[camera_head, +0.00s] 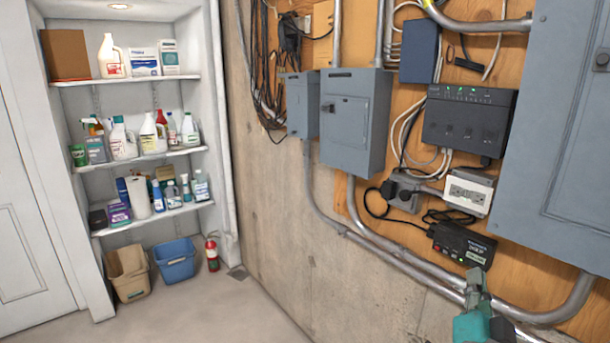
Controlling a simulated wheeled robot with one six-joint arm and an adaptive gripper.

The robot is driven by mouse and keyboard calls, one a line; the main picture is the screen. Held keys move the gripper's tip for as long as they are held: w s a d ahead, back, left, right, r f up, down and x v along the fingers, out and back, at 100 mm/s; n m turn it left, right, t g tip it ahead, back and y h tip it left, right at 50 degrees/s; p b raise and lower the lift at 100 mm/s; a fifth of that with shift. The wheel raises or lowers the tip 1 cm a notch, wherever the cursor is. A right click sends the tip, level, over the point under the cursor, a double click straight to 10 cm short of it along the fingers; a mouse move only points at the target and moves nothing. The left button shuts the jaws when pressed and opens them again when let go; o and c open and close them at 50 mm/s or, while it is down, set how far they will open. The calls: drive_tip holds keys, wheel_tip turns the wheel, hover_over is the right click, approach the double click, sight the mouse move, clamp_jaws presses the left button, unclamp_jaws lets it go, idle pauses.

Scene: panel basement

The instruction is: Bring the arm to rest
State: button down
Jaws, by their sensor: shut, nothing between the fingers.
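My gripper (477,277) shows small at the lower right, in front of the conduits on the panel wall. Its narrow grey fingers point up and look shut, with nothing seen between them. A teal part of my arm shows just below it at the bottom edge. The rest of my arm is out of view. I cannot tell how far the fingers are from the wall.
Metal conduits (400,258) run along the wall behind my gripper. A small black box (461,245) is just above it, and a large grey panel (567,150) is to the right. Shelves (135,157) stand at the left.

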drive_tip(key=s+a+f+n+g+y, duration=0.1)
drive_tip(key=s+a+f+n+y, duration=0.25)
drive_tip(key=s+f, duration=0.6)
drive_tip(key=s+a+f+n+g+y, duration=0.15)
drive_tip(key=s+a+f+n, duration=0.45)
drive_tip(key=f, duration=0.7)
drive_tip(key=s+a+f+n+g+y, duration=0.1)
drive_tip(key=s+f, duration=0.1)
drive_tip(key=s, duration=1.1)
drive_tip(key=s+a+f+n+g+y, duration=0.1)
drive_tip(key=s+f+y, duration=0.1)
drive_tip(key=s, duration=1.1)
drive_tip(key=shift+s+f+n, duration=0.35)
drive_tip(key=shift+f, duration=0.2)
